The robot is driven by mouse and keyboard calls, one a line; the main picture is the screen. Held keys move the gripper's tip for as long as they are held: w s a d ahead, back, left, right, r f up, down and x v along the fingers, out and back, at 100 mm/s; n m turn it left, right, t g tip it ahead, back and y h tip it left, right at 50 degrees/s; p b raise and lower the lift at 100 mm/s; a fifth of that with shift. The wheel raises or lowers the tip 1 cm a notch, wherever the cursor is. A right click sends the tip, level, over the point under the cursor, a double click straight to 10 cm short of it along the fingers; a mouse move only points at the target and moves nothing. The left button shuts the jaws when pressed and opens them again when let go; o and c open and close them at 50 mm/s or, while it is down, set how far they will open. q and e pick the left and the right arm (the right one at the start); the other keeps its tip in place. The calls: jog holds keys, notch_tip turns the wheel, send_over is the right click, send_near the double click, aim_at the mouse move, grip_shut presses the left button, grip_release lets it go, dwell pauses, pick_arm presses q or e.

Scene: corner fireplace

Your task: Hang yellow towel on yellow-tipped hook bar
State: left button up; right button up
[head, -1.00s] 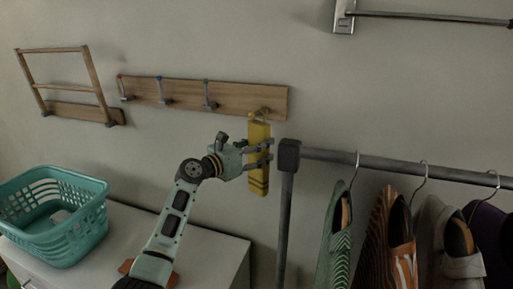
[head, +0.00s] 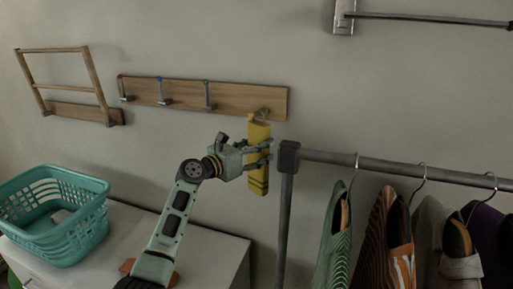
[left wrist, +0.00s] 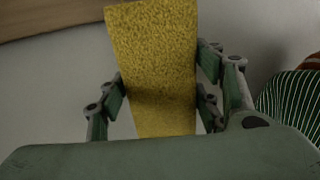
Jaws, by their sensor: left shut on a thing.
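The yellow towel (head: 259,178) hangs folded and upright in the head view, with dark stripes near its lower end. My left gripper (head: 262,157) is shut on it around the middle. In the left wrist view the towel (left wrist: 155,65) fills the space between the fingers. The wooden hook bar (head: 235,97) is on the wall behind, with hooks tipped red, blue and green. The right-hand hook (head: 265,111) is just above the towel's top, at a small loop there; its tip is hard to see, and I cannot tell whether the loop is around the hook. My right gripper is not in view.
A clothes rail (head: 400,170) with hanging garments stands close on the right. A teal basket (head: 60,222) sits on a white cabinet (head: 215,262) at lower left. A wooden rack (head: 70,85) and a metal towel bar (head: 430,17) are on the wall.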

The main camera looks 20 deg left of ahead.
pick_arm(q)
jog(key=o, duration=1.8)
